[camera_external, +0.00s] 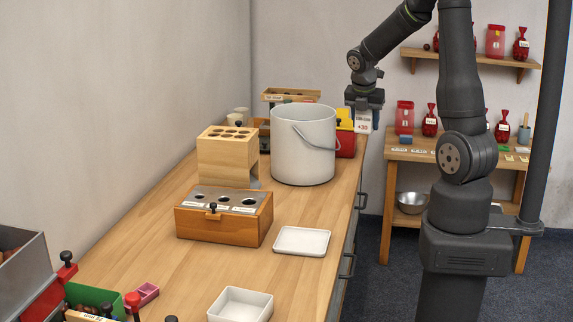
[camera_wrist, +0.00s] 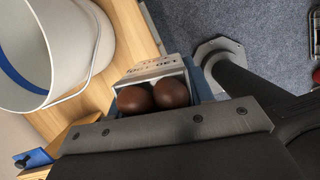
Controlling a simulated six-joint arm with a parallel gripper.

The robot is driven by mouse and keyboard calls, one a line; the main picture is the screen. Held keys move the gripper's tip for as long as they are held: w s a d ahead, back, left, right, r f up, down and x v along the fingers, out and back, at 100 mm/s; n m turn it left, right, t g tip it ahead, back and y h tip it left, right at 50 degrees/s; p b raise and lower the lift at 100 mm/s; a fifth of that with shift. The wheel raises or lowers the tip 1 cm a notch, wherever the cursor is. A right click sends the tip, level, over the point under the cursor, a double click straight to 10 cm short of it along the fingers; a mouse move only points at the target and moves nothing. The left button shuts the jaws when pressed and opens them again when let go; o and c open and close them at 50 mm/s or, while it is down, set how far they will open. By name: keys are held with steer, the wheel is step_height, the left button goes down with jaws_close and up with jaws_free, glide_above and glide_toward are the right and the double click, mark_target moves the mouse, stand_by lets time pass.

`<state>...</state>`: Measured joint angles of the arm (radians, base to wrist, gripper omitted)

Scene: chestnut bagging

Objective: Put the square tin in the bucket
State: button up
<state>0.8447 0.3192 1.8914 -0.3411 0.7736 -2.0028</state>
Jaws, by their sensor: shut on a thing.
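The square tin (camera_wrist: 150,72) is a pale metal box with lettering on its wall. Two round brown chestnuts (camera_wrist: 152,97) show in its open top. My gripper (camera_external: 364,98) is shut on the tin, which also shows below it in the external view (camera_external: 362,119). The bucket (camera_external: 303,150) is a large pale grey pail with a wire handle, standing upright on the workbench. My gripper is to the right of the bucket and apart from it. In the wrist view the bucket (camera_wrist: 82,45) is at the upper left, its open mouth showing a blue band inside.
A wooden block with holes (camera_external: 227,160), a wooden box with holes (camera_external: 224,218) and white trays (camera_external: 302,241) stand nearer on the workbench (camera_external: 165,262). A red and yellow container (camera_external: 345,143) is just right of the bucket.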

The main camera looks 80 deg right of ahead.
step_height(320, 180, up, 8)
steer(key=shift+d+r, duration=0.1)
steer(key=w+d+n, duration=0.2)
steer(key=w+d, duration=1.4)
steer(key=w, duration=0.5)
steer(key=shift+t, duration=0.3)
steer(key=f, duration=2.8)
steer(key=shift+s+d+f, duration=0.1)
steer(key=shift+s+f, duration=0.15)
steer(key=shift+f, duration=0.1)
steer(key=o, duration=0.6)
steer(key=shift+f, duration=0.2)
steer(key=o, duration=0.4)
steer(key=shift+o, duration=0.2)
steer(key=shift+r, duration=0.15)
